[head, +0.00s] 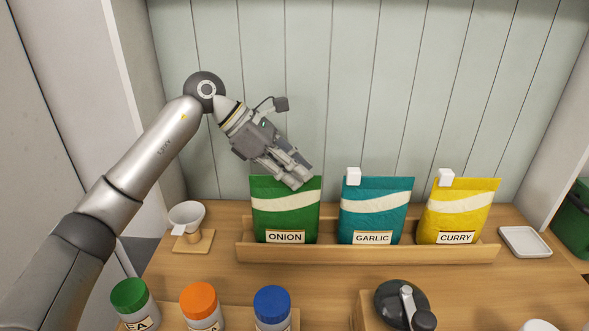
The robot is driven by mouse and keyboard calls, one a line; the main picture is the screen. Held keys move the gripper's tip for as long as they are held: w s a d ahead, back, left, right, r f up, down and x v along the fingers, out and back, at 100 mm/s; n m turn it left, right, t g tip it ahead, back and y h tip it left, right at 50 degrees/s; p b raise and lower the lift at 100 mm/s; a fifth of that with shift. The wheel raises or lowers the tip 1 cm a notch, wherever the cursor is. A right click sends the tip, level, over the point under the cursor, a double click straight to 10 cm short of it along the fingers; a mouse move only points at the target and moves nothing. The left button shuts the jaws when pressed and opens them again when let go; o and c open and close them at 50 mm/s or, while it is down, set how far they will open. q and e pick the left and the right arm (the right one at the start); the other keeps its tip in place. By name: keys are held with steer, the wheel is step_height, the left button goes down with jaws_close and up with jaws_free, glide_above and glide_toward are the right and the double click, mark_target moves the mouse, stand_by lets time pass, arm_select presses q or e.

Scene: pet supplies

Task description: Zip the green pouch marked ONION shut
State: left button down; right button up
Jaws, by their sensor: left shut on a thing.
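The green pouch marked ONION (284,222) stands upright at the left end of the wooden rack (370,252). My left gripper (301,183) reaches down from the upper left to the pouch's top edge, right of its middle. Its fingers are shut on the pouch's zip slider, which they hide. The left part of the top edge shows no slider. How far the zip is closed cannot be made out. My right gripper is not in view.
A teal GARLIC pouch (375,213) and a yellow CURRY pouch (456,213) stand to the right, each with a white slider at its top left. Several lidded jars and a dark round object (400,302) are in front.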

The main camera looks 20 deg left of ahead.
arm_select(q)
steer(key=a, duration=0.2)
steer(key=s+a+b, duration=0.1)
steer(key=a, duration=0.2)
steer(key=s+a, duration=0.1)
steer(key=a, duration=0.2)
steer(key=shift+s+b, duration=0.1)
steer(key=shift+b, duration=0.2)
steer(key=shift+d, duration=0.15)
steer(key=c, duration=1.3)
jaws_free()
steer(key=shift+r, duration=0.1)
